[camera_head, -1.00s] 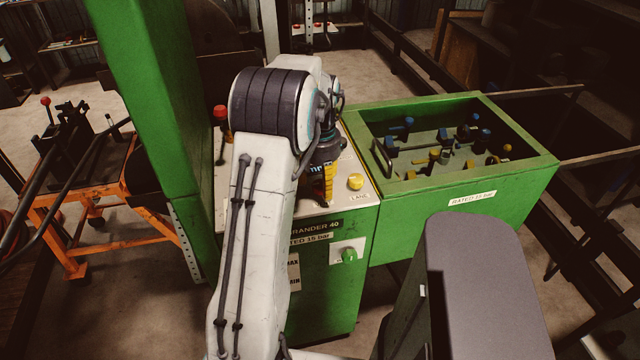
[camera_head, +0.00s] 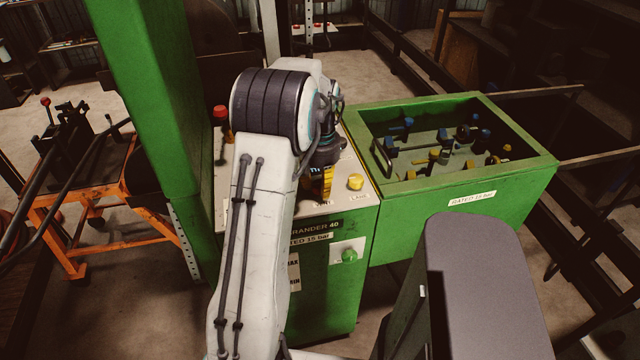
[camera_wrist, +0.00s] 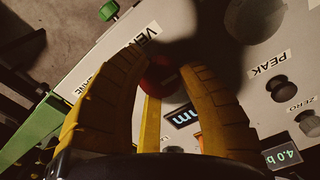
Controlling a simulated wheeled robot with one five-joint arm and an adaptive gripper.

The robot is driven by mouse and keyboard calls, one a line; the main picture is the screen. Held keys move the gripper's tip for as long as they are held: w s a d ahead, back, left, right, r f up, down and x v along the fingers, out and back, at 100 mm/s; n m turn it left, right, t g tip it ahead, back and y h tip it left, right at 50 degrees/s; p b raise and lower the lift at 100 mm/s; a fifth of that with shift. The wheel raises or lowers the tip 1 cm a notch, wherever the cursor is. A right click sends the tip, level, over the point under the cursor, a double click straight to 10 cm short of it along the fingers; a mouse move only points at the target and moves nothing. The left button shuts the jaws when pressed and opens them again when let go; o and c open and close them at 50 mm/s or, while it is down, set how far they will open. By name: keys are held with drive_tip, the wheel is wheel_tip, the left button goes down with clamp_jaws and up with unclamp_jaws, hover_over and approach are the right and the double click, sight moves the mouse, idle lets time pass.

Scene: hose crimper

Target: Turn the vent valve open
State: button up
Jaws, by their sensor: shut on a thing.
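The vent valve shows in the wrist view as a dark red knob (camera_wrist: 158,76), beside the VENT label (camera_wrist: 148,31) on the pale panel. My gripper (camera_wrist: 163,62) reaches down to the panel with its yellow fingers on either side of the knob, shut on it. The fingers and a shadow hide part of the knob, and I cannot read its turn angle. In the head view my gripper (camera_head: 319,186) is low over the front of the panel top, partly behind my arm, and the knob is hidden there.
A yellow knob (camera_head: 355,181) by the LANE label is close to the right of my gripper. A red-topped lever (camera_head: 221,113) stands at the panel's left. A green knob (camera_head: 349,255) is on the cabinet front. The green tray (camera_head: 540,165) on the right holds several small parts.

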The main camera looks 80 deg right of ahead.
drive_tip(key=c, duration=0.3)
drive_tip(key=shift+m, duration=0.4)
drive_tip(key=m, duration=0.3)
drive_tip(key=shift+a+f+m, duration=0.1)
drive_tip(key=shift+m, duration=0.3)
drive_tip(key=m, duration=0.4)
drive_tip(key=shift+m, duration=0.3)
drive_tip(key=m, duration=0.4)
drive_tip(key=shift+p, duration=0.3)
drive_tip(key=shift+m, duration=2.4)
